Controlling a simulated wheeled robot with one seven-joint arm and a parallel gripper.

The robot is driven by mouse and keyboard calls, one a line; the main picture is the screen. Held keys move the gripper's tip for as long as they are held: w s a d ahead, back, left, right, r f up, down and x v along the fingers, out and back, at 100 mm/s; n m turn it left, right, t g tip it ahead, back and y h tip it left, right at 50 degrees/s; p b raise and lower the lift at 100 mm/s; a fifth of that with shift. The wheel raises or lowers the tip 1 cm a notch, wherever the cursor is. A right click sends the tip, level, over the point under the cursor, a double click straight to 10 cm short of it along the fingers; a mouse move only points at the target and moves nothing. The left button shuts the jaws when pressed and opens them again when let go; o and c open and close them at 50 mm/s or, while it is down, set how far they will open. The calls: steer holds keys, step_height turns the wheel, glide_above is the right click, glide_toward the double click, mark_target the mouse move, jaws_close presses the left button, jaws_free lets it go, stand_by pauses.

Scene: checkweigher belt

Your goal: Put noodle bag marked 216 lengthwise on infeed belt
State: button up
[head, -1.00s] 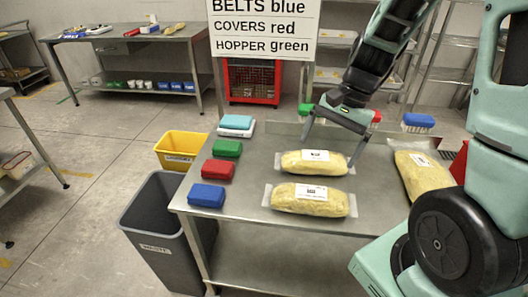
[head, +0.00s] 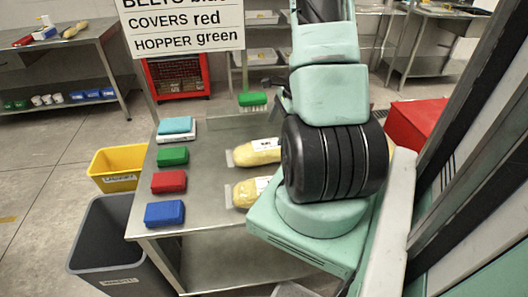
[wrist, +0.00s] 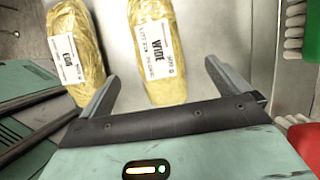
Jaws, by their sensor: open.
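Two yellow noodle bags with white labels lie side by side on the steel table in the head view, a far one (head: 256,152) and a near one (head: 246,192). My arm hides their right ends. The wrist view shows two labelled bags, one at left (wrist: 85,25) and one in the middle (wrist: 155,25). My gripper (wrist: 161,70) is open and empty, with the middle bag's near end between its fingers in the picture. Whether it touches the bag I cannot tell. I cannot make out 216 on any label. My gripper is hidden in the head view. No infeed belt is recognisable.
The table (head: 212,215) also holds blue (head: 164,214), red (head: 169,182) and green (head: 173,156) blocks, a teal-topped item (head: 175,128) and a green brush (head: 252,100). A yellow bin (head: 117,170) and grey bin (head: 105,240) stand left. A red box (head: 415,122) is at right.

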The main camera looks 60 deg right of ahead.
mark_target(269, 144)
steer(key=x, duration=0.9)
steer(key=shift+a+f, duration=0.2)
steer(key=shift+f, duration=0.2)
steer(key=c, duration=1.3)
steer(key=shift+r, duration=0.15)
